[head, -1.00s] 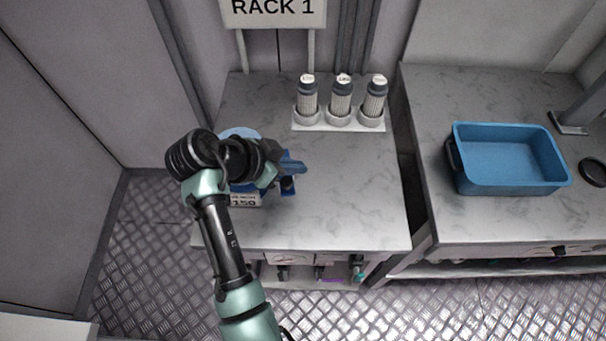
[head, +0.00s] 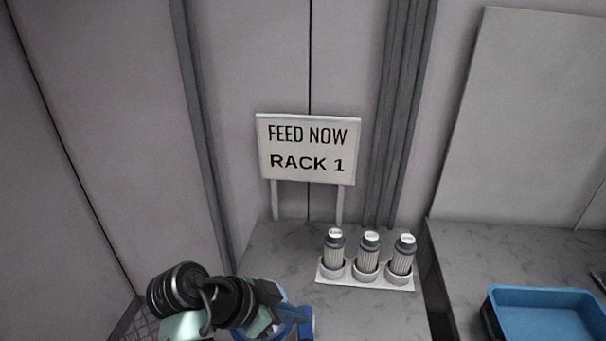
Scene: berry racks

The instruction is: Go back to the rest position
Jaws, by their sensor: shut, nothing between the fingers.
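My gripper (head: 300,318) shows at the bottom of the head view, at the end of my black and pale green arm. Its blue fingers are shut and hold nothing. It is above the left part of the grey marble-look counter (head: 275,245). A blue object partly shows behind and below the gripper, mostly hidden by my arm and cut off by the frame edge.
A sign (head: 309,149) reading "FEED NOW RACK 1" stands at the back of the counter. A white holder (head: 340,282) with three grey-capped bottles (head: 369,252) stands right of my gripper. A blue tub (head: 550,316) sits on the right counter, beyond a dark gap.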

